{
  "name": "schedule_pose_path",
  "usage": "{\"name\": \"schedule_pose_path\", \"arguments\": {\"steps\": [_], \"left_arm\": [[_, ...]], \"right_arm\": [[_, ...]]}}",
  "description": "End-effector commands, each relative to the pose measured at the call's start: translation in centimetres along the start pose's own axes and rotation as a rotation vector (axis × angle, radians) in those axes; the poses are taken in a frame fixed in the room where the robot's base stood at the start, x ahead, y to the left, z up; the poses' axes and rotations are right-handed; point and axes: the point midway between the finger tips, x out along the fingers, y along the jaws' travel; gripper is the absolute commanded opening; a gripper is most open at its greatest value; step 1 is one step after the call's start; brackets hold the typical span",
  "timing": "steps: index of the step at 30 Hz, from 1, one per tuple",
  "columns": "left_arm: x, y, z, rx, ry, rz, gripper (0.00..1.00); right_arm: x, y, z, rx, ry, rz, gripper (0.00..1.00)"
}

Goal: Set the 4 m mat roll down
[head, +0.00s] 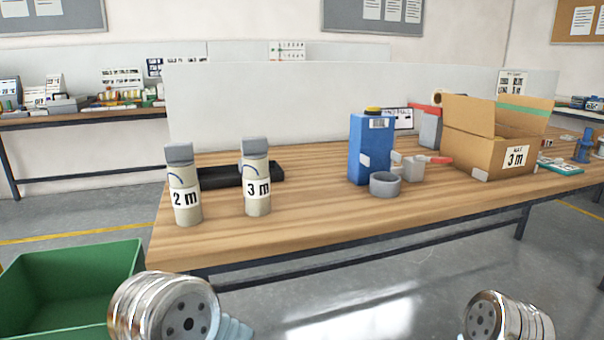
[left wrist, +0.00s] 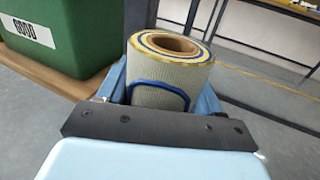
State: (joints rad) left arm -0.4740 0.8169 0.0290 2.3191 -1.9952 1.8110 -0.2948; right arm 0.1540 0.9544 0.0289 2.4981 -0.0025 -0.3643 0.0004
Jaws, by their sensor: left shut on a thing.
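In the left wrist view, my left gripper (left wrist: 160,100) is shut on a mat roll (left wrist: 168,75). The roll is pale, with a brown core, a yellow and blue edge and a blue loop on its side. No length label shows on it, and its lower part is hidden by the gripper. Floor shows behind it. In the head view, rolls marked 2 m (head: 186,205) and 3 m (head: 257,198) stand upright on the wooden table (head: 310,225), near its left end. My right gripper is out of view.
A black tray (head: 222,178) lies behind the standing rolls. A blue container (head: 370,150), a grey ring (head: 384,185) and an open box marked 3 m (head: 497,155) are farther right. A green bin (head: 70,290) is at lower left. Bare tabletop lies between the rolls and container.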

Motion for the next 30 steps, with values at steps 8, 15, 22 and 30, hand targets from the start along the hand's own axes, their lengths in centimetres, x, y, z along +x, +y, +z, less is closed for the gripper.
{"name": "schedule_pose_path", "arguments": {"steps": [8,15,22,30], "left_arm": [[2.9,3.7,-9.4,0.001,0.001,0.206,0.28],[2.9,3.6,-9.6,-0.002,0.001,0.209,0.28],[3.5,3.8,-9.3,0.002,-0.022,0.071,0.28],[3.0,3.7,-9.5,-0.003,-0.001,-0.177,0.28]], "right_arm": [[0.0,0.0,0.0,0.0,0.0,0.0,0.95],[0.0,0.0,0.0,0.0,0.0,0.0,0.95],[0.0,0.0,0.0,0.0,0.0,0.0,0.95],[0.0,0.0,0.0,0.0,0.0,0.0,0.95]]}}
